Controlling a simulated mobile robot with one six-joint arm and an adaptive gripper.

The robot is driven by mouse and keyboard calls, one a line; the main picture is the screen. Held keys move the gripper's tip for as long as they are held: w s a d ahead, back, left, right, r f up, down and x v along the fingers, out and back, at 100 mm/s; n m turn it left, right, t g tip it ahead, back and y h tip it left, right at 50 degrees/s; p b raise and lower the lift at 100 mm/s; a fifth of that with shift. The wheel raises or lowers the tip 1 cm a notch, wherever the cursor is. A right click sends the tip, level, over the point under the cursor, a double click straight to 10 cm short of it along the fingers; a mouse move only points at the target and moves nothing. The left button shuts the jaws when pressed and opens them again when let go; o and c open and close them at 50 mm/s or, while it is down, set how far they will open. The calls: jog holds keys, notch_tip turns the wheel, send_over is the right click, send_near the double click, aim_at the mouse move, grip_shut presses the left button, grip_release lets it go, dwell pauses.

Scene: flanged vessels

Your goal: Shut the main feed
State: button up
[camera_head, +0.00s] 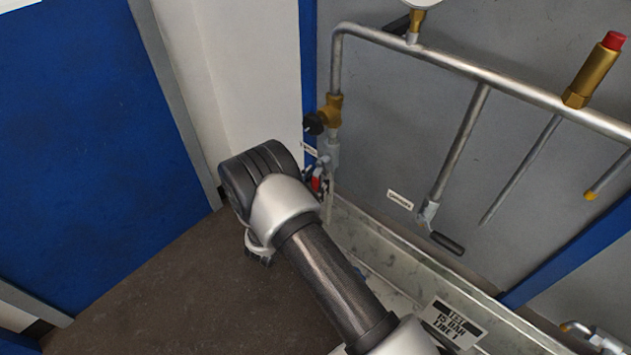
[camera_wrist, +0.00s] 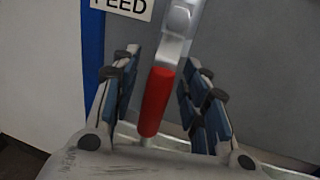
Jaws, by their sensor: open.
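The feed valve has a red lever handle (camera_wrist: 155,102) that hangs below its grey metal body (camera_wrist: 178,22), roughly in line with the pipe. A label (camera_wrist: 124,6) reading FEED is beside it at upper left. My gripper (camera_wrist: 162,75) is open, with its blue-padded fingers on both sides of the red handle. I see a gap on each side and no clear contact. In the head view a little of the red handle (camera_head: 317,184) shows; my arm hides much of the gripper and valve.
Above the feed valve is a brass valve (camera_head: 330,109) with a black knob. A black-handled lever (camera_head: 447,243) hangs on another pipe to the right. A brass fitting with a red cap (camera_head: 594,70) is on the top pipe (camera_head: 480,72). A metal trough (camera_head: 415,258) runs below.

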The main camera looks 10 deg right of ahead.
jog(key=shift+c, duration=0.2)
grip_shut()
dwell(0.5)
